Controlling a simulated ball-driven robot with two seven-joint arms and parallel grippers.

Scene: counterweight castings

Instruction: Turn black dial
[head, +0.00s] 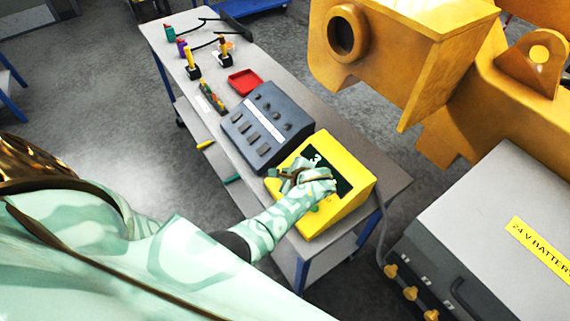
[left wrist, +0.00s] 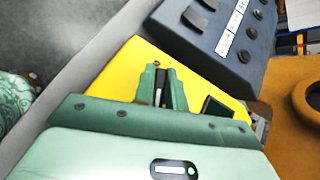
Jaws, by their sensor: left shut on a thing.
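A yellow sloped box (head: 345,208) with a dark green panel bearing a white mark stands at the near end of the bench. My left gripper (head: 291,177) is over the box's top face. In the left wrist view the gripper (left wrist: 163,88) reaches down to the yellow face (left wrist: 118,78), its two green fingers close together. They are shut on a small dark thing, which seems to be the black dial; the fingers hide most of it, so its setting cannot be read. Part of a dark panel (left wrist: 218,106) shows right of the fingers. My right gripper is in neither view.
A dark grey box (head: 262,118) with several switches and knobs stands beside the yellow one. Behind it are a red tray (head: 245,82) and small tools on the bench (head: 345,150). A large yellow casting (head: 400,60) and a grey battery box (head: 490,220) are at right.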

